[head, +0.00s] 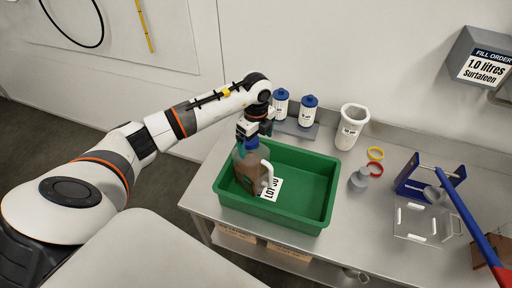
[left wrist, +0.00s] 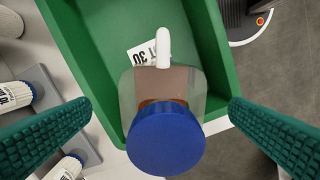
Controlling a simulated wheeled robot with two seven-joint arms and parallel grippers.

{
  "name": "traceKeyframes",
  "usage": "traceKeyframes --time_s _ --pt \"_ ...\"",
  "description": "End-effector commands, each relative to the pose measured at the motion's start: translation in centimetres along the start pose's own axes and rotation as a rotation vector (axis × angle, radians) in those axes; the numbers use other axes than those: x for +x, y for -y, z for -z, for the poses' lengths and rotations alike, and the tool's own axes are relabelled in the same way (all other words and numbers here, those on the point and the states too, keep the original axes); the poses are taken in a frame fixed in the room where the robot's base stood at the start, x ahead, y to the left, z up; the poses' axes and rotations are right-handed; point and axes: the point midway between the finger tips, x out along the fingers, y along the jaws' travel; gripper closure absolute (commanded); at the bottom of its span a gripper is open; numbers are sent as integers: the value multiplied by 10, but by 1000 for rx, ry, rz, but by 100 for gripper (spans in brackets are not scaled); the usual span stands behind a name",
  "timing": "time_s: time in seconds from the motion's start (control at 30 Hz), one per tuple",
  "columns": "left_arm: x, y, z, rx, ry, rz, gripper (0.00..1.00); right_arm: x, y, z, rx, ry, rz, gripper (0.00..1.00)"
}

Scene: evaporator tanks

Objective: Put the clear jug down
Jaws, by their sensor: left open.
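The clear jug (head: 248,168), with brown liquid, a blue cap and a white handle, stands upright in the left part of the green tray (head: 315,215). In the left wrist view the jug's blue cap (left wrist: 166,138) is large and close below the camera, with the white handle (left wrist: 163,47) beyond it. My left gripper (head: 256,139) is just above and around the cap area. Its two green ribbed fingers are spread wide in the left wrist view, with gaps on both sides of the cap. My right gripper is not in view.
A "LOT 30" card (head: 271,189) shows inside the tray beside the jug. Two blue-capped white bottles (head: 307,111) and a white beaker (head: 352,127) stand behind it. Red and yellow rings (head: 375,154), a blue stand (head: 408,176) and a red-blue bar (head: 470,219) are right. The tray's right half is clear.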

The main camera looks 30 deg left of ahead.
Motion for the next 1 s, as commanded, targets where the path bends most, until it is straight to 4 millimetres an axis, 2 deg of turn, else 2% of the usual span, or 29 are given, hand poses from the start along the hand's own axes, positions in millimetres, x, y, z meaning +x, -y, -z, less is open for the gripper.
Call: traceKeyframes --time_s 0.2,0.4,0.6,1.0 --pt "-48 -1 1 0 -1 -6 0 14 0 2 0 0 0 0" --pt "-78 -1 0 -1 -1 -2 0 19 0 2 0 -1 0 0" --pt "-88 0 0 0 0 0 0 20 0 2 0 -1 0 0" --pt "-88 0 0 0 0 1 0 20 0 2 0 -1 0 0"
